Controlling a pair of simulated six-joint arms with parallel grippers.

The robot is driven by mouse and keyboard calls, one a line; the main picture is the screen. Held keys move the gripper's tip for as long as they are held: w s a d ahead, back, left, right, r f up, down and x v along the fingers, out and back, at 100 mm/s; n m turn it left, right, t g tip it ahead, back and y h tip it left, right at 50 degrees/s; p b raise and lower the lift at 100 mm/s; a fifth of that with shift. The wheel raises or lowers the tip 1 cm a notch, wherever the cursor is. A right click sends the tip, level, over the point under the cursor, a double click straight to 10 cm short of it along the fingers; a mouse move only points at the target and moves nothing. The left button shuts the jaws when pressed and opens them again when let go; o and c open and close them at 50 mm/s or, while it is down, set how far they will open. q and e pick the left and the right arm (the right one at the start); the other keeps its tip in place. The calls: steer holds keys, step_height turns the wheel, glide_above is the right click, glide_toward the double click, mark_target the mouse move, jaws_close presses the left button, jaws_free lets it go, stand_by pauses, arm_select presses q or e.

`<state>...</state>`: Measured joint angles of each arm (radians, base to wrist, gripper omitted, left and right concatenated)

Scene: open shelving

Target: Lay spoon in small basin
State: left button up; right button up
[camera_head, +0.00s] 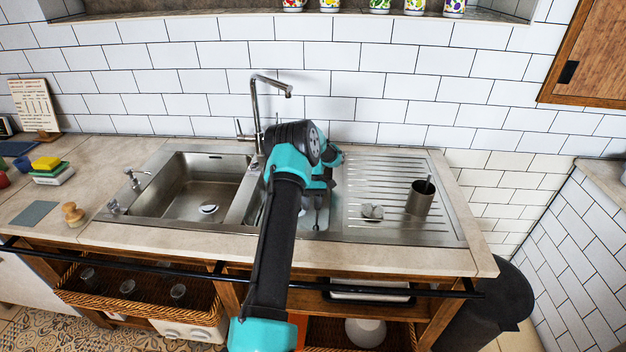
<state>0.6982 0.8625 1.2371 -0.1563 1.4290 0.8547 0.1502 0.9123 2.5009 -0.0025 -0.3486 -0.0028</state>
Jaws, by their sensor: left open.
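The small basin (254,211) is the narrow steel one right of the large basin, and my arm hides much of it. My left gripper (318,208) is over its right part, pointing down, with its jaws open. I cannot clearly make out a spoon; a thin dark shape below the gripper is too small to tell apart from the fingers. A steel cup (419,198) on the drainboard has a thin dark handle (428,183) sticking out of its top; what it belongs to is hidden. My right gripper is not in view.
The large basin (160,190) holds a small white drain piece. The tall faucet (256,115) stands behind the basins. The ribbed drainboard (400,230) also bears a small pale object (372,212). A wooden brush (73,213) and sponges (46,164) lie on the left counter.

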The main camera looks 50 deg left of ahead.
arm_select(q)
steer(key=v, duration=1.6)
steer(key=shift+r, duration=0.15)
steer(key=shift+w+a, duration=0.1)
steer(key=shift+w, duration=0.05)
stand_by(0.5)
